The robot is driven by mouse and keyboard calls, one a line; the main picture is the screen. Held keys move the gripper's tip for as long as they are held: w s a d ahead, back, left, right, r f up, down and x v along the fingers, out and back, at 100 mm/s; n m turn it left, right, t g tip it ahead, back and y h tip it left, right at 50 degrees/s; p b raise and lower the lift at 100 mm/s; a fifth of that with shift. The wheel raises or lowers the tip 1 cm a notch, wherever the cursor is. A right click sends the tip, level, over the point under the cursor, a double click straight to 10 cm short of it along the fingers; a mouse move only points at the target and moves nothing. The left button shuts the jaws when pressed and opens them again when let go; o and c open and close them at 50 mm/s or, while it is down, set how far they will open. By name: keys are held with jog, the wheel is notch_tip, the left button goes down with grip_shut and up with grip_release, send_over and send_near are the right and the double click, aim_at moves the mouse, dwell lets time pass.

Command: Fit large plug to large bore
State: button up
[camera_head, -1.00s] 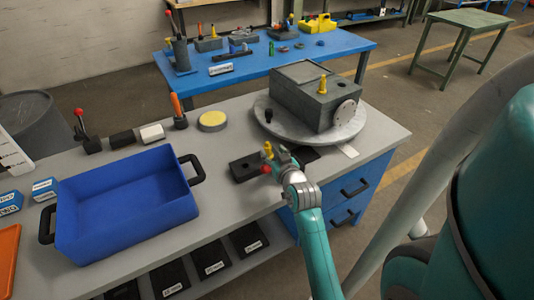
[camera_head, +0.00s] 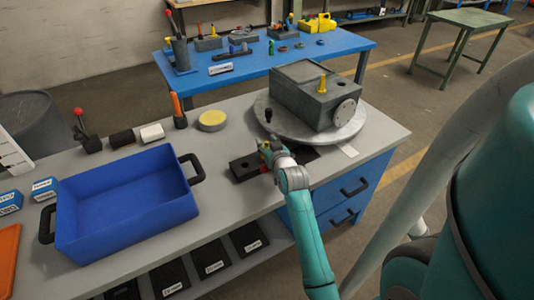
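A grey box-shaped housing (camera_head: 300,95) stands on a round turntable. A yellow knobbed plug (camera_head: 322,84) stands upright on its top, near a dark round opening (camera_head: 305,91). A dark block (camera_head: 243,166) with an open round hole lies on the grey bench in front of the turntable. My gripper (camera_head: 268,152) is at the right end of this block, low over it. A small yellow part (camera_head: 265,143) and a red part (camera_head: 264,170) show beside the fingers, mostly hidden. I cannot tell whether the fingers hold either, or which is the large plug.
The turntable (camera_head: 350,132) is close behind my gripper, with a small black knob (camera_head: 268,115) at its left. A blue bin (camera_head: 125,205) with black handles stands at left. A yellow-topped disc (camera_head: 212,120) and several small tools line the bench's back edge.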

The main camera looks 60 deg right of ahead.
grip_shut()
